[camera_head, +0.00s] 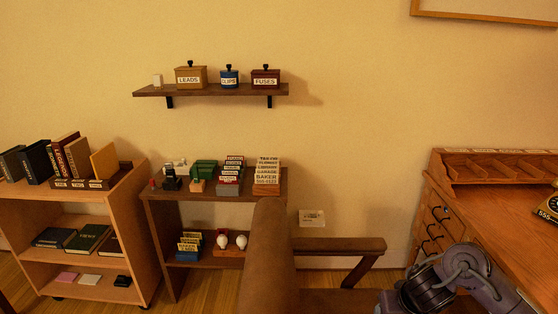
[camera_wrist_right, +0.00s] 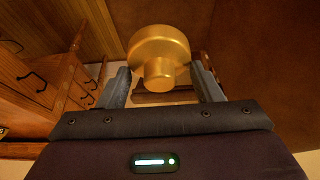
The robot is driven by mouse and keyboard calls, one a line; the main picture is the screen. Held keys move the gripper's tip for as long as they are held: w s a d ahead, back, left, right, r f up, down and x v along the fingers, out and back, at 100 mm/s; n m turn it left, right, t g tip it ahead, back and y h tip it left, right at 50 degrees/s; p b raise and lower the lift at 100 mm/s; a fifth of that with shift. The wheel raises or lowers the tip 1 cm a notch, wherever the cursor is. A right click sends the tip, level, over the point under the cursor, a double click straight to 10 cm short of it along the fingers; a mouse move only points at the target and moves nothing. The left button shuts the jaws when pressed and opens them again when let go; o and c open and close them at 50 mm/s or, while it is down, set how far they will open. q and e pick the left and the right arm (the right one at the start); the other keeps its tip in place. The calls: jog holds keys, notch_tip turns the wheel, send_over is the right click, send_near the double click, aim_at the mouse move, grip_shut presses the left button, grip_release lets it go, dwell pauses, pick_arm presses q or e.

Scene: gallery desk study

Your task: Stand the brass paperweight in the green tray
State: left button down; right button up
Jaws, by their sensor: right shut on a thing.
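The brass paperweight (camera_wrist_right: 158,45) shows in the right wrist view, a round gold body with a narrower knob towards the camera. It sits between the two fingers of my right gripper (camera_wrist_right: 160,72), which is shut on it. In the head view only part of my right arm shows at the lower right; the gripper and the paperweight are out of that view. A small green object (camera_head: 204,169) stands on the low shelf unit's top; I cannot tell whether it is the green tray. My left gripper is in neither view.
A brown chair (camera_head: 268,250) stands in front of the low shelf unit (camera_head: 160,196). A wooden desk (camera_head: 500,225) with drawers is at the right. A bookcase (camera_head: 125,199) is at the left. A wall shelf (camera_head: 210,91) holds labelled boxes.

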jog(key=s+a+r+n, duration=0.1)
jog(key=a+r, duration=0.3)
jog(key=a, duration=0.2)
jog(key=a+r+n, duration=0.1)
jog(key=a+r, duration=0.3)
jog(key=a, duration=0.2)
jog(key=shift+m, duration=0.7)
jog(key=s+d+b, duration=0.3)
jog(key=shift+s+f, duration=0.3)
jog(key=shift+f, duration=0.1)
jog(key=shift+s, duration=0.1)
